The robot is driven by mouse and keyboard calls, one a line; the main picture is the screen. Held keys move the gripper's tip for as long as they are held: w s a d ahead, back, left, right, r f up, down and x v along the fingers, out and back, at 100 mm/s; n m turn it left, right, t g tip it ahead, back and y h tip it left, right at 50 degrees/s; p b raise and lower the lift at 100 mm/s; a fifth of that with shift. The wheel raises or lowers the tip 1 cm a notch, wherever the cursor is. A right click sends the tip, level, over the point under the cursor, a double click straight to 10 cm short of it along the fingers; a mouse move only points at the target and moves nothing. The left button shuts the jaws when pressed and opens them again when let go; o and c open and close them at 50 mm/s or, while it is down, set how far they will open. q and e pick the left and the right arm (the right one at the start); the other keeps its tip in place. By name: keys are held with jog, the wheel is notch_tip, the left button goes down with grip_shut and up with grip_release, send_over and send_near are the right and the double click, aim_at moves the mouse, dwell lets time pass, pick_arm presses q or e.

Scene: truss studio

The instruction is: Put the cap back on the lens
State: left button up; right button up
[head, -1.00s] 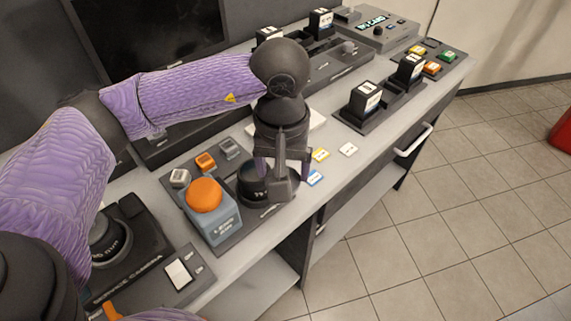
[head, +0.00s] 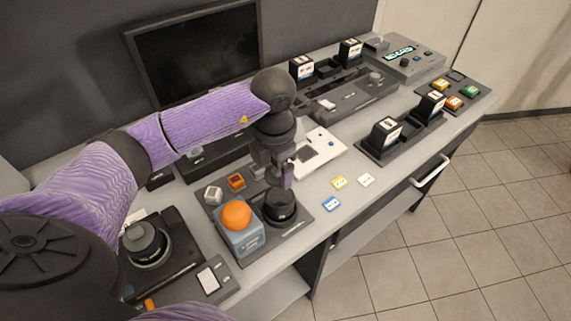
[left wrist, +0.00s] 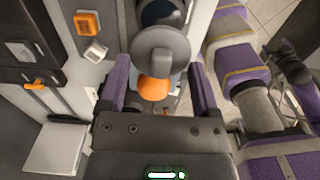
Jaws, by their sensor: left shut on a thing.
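The lens (head: 280,208) is a short black cylinder standing upright on a dark tray beside a big orange button. My left gripper (head: 282,180) is right above it, pointing down. In the left wrist view the gripper (left wrist: 160,72) is shut on the cap, a round dark grey disc (left wrist: 160,48) with a raised tab. Past the cap's far edge, the lens (left wrist: 162,12) shows a dark rim and bluish glass. In the head view the cap is hard to make out against the gripper and lens; I cannot tell whether they touch. My right gripper is not in view.
The orange button (head: 237,215) on its blue-grey box stands close to the left of the lens. A camera body (head: 148,243) lies further left. Small coloured cards (head: 331,204) lie to the right, before a black rack (head: 388,132). The desk's front edge is near.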

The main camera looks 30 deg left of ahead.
aim_at(277, 198)
pick_arm(q)
notch_tip(277, 198, down, 7)
jog(key=b, duration=0.5)
jog(key=shift+r, duration=0.3)
jog(key=shift+f, duration=0.2)
dwell(0.8)
dwell(0.6)
jog(key=o, duration=1)
